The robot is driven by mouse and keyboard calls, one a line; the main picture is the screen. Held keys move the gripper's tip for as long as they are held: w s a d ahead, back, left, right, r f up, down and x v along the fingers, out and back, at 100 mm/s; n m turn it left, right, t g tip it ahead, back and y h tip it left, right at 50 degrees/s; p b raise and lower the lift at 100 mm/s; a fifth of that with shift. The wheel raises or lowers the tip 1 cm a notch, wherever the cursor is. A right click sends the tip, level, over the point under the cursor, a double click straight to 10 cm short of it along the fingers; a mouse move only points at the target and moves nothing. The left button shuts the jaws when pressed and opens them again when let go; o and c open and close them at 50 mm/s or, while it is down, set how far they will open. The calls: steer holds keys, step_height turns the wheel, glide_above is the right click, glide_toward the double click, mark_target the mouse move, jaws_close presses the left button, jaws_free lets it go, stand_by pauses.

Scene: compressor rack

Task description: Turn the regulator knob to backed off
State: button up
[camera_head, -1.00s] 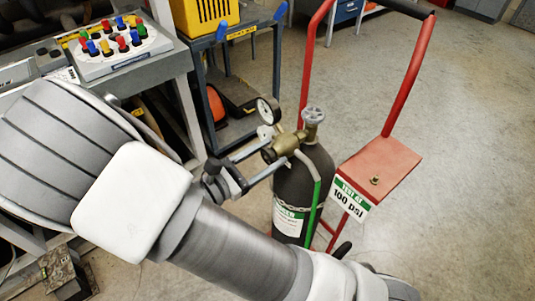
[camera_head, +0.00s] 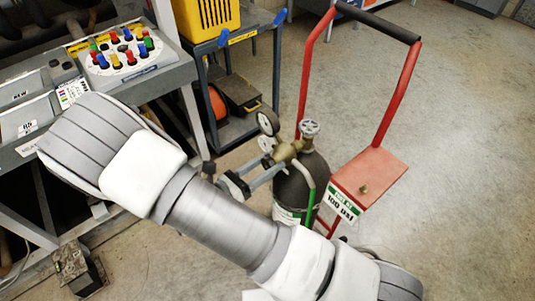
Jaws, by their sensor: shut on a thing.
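The brass regulator (camera_head: 285,152) sits on top of a dark gas cylinder (camera_head: 294,188), with round gauges (camera_head: 267,123) on its upper left. My gripper (camera_head: 273,168) reaches in from the left, its two pale fingers on either side of the regulator's near left end. It is shut on the regulator knob, which is mostly hidden between the fingers, so its angle cannot be read. A grey valve handwheel (camera_head: 309,128) stands on the cylinder top, right of the regulator and apart from my gripper.
A green hose (camera_head: 309,187) curves down beside the cylinder. The red cart (camera_head: 372,168) carries a 100 psi sign (camera_head: 341,203). A bench with a panel of coloured knobs (camera_head: 122,52) and a blue trolley (camera_head: 239,38) stand left and behind. Floor at right is clear.

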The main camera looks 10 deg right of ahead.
steer(key=n+p, duration=0.3)
steer(key=n, duration=0.1)
steer(key=shift+r+n, duration=0.1)
steer(key=shift+n, duration=0.2)
steer(key=n+p, duration=0.2)
steer(key=n, duration=0.1)
steer(key=shift+a+n, duration=0.1)
steer(key=shift+n, duration=0.3)
steer(key=n+p, duration=0.2)
steer(key=n, duration=0.2)
steer(key=shift+f, duration=0.2)
steer(key=shift+f+n+p, duration=0.1)
steer(key=shift+n+p, duration=0.25)
steer(key=shift+n, duration=1.65)
steer(key=o, duration=1.4)
